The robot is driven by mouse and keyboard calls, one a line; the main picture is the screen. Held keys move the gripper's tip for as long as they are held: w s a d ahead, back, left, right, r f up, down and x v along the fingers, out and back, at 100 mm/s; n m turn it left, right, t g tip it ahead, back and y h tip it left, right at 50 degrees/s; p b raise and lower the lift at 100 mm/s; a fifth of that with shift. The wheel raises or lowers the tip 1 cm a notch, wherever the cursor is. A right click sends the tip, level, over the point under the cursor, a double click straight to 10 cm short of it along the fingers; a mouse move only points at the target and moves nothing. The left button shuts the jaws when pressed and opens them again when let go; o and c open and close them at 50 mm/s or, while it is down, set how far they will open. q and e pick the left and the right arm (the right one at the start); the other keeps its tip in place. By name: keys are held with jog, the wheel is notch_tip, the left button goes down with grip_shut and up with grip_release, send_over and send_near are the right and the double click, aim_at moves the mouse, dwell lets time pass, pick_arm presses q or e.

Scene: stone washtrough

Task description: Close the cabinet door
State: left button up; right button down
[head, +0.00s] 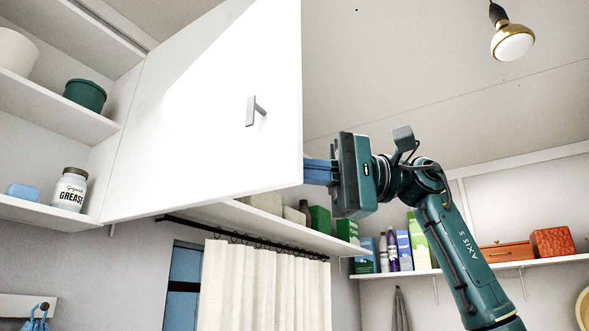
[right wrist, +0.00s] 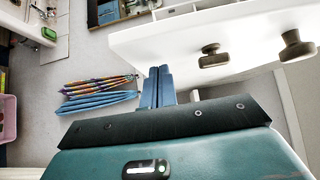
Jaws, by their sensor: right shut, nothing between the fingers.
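The white cabinet door (head: 205,120) stands open in the head view, its left edge meeting the side of the open cabinet shelves (head: 60,105). A short grey handle (head: 256,110) shows on its visible face, near the free right edge. My right gripper (head: 318,172) is at the door's lower right edge. Its blue fingers are shut and empty, with their tips partly hidden behind the door; I cannot tell whether they touch it. The shut fingers also show in the right wrist view (right wrist: 158,84), beside a white panel with dark knob-like fittings. My left gripper is out of view.
A green tub (head: 85,95), a grease jar (head: 70,189) and a blue item (head: 22,191) stand on the cabinet shelves. Loaded wall shelves (head: 490,267) lie behind my right arm. A lamp (head: 512,42) hangs at upper right. A cream curtain (head: 265,285) hangs below.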

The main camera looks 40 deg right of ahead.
jog(key=shift+s+a, duration=0.1)
jog(key=shift+a, duration=0.2)
